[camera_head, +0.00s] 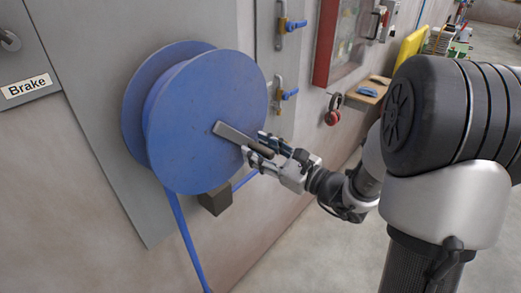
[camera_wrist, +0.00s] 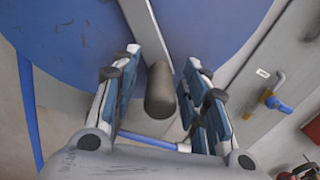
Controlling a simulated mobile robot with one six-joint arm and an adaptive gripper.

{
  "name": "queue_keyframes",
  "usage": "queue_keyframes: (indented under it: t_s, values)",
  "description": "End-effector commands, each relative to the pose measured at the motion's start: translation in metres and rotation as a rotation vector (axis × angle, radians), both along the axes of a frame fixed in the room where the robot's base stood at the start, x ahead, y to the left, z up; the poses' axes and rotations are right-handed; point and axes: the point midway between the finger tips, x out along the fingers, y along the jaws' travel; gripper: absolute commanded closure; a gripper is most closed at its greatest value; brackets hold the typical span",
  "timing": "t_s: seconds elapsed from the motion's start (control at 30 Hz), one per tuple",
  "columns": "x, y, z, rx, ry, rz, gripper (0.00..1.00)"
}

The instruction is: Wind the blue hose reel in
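The blue hose reel (camera_head: 205,110) is mounted on a grey wall panel, and it fills the top of the wrist view (camera_wrist: 60,50). A grey crank arm (camera_head: 234,134) runs from its hub toward the lower right and ends in a dark brown handle (camera_head: 262,150). My gripper (camera_head: 272,145) is at the crank's outer end. In the wrist view, the handle (camera_wrist: 160,92) stands between the two open fingers of my gripper (camera_wrist: 163,60), with gaps on both sides. The blue hose (camera_head: 184,235) hangs down from the reel.
A "Brake" label (camera_head: 26,87) and a round knob (camera_head: 9,40) are left of the reel. Blue-handled valves (camera_head: 289,94) and a red-framed board (camera_head: 335,45) are on the wall to the right. Red ear defenders (camera_head: 332,112) hang near a small shelf (camera_head: 370,90).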

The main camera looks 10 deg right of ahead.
Motion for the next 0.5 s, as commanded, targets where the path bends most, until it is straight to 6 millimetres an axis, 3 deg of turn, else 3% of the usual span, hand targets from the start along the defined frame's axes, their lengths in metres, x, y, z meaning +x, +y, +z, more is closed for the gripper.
queue_keyframes:
  t_s: [0.5]
  values:
    - [-0.0003, -0.0002, -0.0001, 0.0, 0.0, 0.0, 0.93]
